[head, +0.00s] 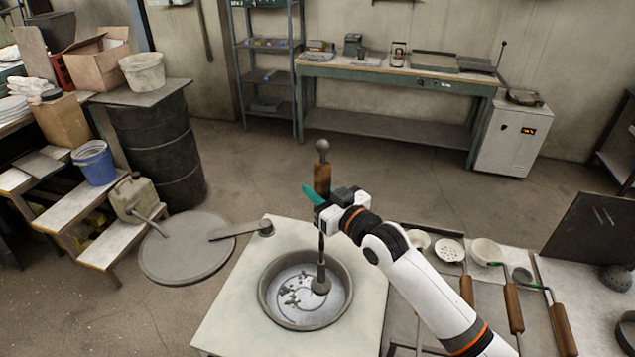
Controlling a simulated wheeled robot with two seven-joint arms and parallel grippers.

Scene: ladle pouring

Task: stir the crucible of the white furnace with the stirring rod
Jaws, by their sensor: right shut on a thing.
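The white furnace (233,312) stands in front of me, with its round grey crucible (349,297) open at the top. The crucible holds a silvery melt (290,312) with dark flecks and a curved mark on its surface. My right gripper (322,200) is above the crucible and shut on the stirring rod (322,180) below its wooden handle. The rod is upright, with a ball at its top and a dark foot (321,285) inside the crucible's rim. I cannot tell how deep the foot sits. My left gripper is out of view.
The furnace's round lid (185,250) is swung out to the left on its arm. Several ladles and skimmers with wooden handles (513,310) lie on the right. A jerrycan (135,197) and a blue bucket (94,163) stand on steps at left.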

